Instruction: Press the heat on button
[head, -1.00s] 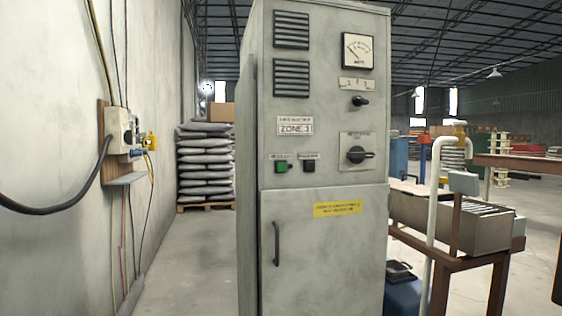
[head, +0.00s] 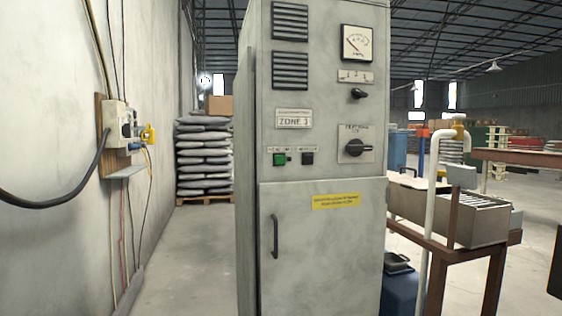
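A tall grey control cabinet (head: 320,250) stands upright in the middle of the head view. Small labels above both buttons are too blurred to read. A plate reading ZONE 3 (head: 294,119) is above them. A black rotary knob (head: 360,148) is to their right, with a smaller black knob (head: 358,93) and a dial gauge (head: 356,43) higher up. My gripper is not in view.
A wall with a socket box (head: 117,125) and hanging cables is at the left. Stacked sacks (head: 204,165) stand on a pallet behind. A brown-framed table (head: 452,225) and white pipe (head: 432,200) are close at the right. Open floor (head: 185,260) lies left of the cabinet.

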